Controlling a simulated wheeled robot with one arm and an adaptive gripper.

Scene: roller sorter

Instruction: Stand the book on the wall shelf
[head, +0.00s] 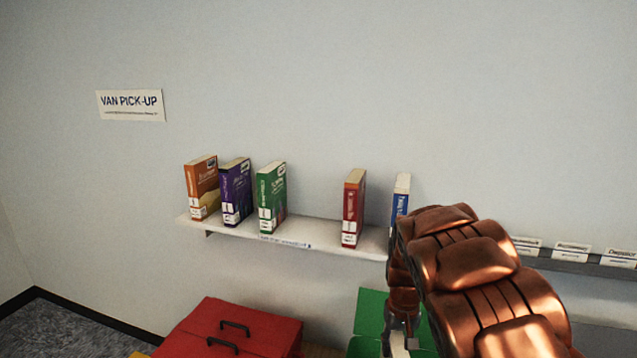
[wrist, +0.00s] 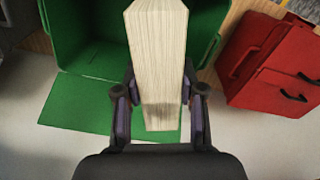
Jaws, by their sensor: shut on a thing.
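The book (wrist: 158,60) is in my gripper (wrist: 159,98) in the wrist view. Its pale page edge faces the camera, and its covers and spine are hidden there. The fingers are shut on its two sides. In the head view my brown arm hides most of the gripper, and the held book cannot be made out clearly. The white wall shelf (head: 330,238) is up and to the left of the gripper. Orange (head: 201,188), purple (head: 235,193) and green (head: 271,198) books stand at its left, with a red book (head: 353,208) and a blue book (head: 401,196) farther right.
A wide gap lies between the green and red books. Below the shelf are a red case (head: 240,325) and a green open bin (head: 368,318), also seen in the wrist view (wrist: 85,100). A grey rail with labels (head: 575,262) runs at right. A "VAN PICK-UP" sign (head: 131,104) hangs at left.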

